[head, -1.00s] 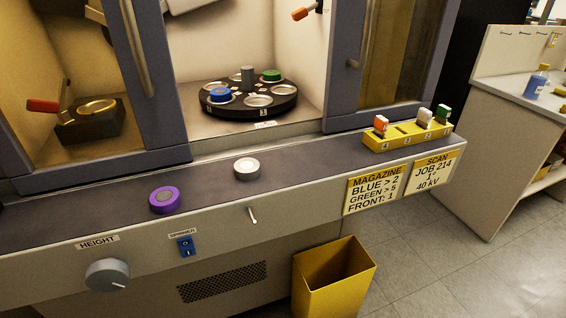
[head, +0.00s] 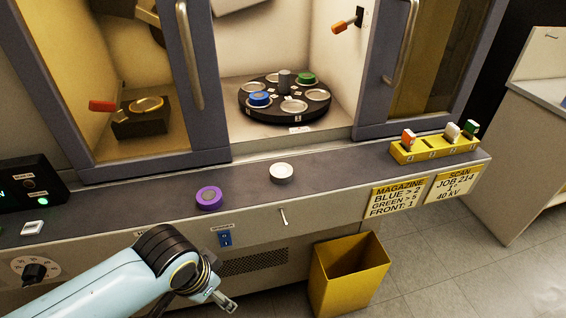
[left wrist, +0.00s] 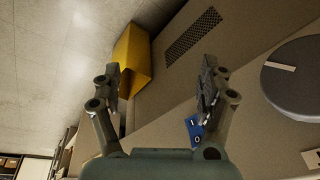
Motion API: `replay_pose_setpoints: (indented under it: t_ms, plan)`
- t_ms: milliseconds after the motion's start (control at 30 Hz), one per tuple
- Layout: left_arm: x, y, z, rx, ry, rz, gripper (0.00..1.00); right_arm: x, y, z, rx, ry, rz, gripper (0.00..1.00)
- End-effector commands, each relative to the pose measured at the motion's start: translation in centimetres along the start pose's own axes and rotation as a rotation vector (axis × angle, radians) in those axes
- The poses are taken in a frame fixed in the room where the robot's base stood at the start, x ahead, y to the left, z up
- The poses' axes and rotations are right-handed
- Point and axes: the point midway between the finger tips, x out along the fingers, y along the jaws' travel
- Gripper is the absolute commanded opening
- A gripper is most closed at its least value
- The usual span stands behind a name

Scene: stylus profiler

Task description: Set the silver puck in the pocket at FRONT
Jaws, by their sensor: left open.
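The silver puck (head: 282,172) lies on the dark ledge in front of the open chamber in the head view. Inside the chamber, the round black magazine (head: 270,117) has several pockets. A blue puck (head: 259,99) and a green puck (head: 305,79) sit in two of them. The pocket nearest the front (head: 294,107) looks empty. My left gripper (head: 230,304) is open and empty, low in front of the cabinet, below and left of the silver puck. Its spread fingers show in the left wrist view (left wrist: 160,85). My right gripper is not seen.
A purple puck (head: 209,198) lies on the ledge left of the silver one. A yellow bin (head: 347,275) stands on the floor. A yellow rack (head: 434,147) sits at the ledge's right.

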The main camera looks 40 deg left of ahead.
Motion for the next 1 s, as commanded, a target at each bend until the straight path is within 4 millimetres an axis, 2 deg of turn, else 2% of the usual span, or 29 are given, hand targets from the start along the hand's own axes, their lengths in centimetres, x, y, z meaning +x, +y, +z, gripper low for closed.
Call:
replay_pose_setpoints:
  t_ms: [33,200,300,367,500,667,1000]
  plan:
    - [-2.5,-0.2,-1.3,0.004,0.011,0.0,0.77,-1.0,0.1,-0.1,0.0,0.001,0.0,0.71]
    - [-9.4,-0.5,-4.9,0.034,0.023,0.0,0.77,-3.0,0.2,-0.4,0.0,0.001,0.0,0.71]
    - [-13.2,-0.9,-7.5,0.068,0.022,0.003,0.77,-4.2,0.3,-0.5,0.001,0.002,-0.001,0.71]
    - [-14.8,-1.1,-9.2,0.097,0.012,0.004,0.77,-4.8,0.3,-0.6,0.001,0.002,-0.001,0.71]
    - [-16.0,-1.6,-12.3,0.161,-0.021,0.013,0.77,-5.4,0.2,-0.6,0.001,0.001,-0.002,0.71]
    - [-16.2,-2.2,-16.2,0.235,-0.062,0.03,0.77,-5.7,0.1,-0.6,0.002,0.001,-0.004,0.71]
    - [-16.7,-4.0,-26.9,0.421,-0.172,0.115,0.77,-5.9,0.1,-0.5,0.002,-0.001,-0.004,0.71]
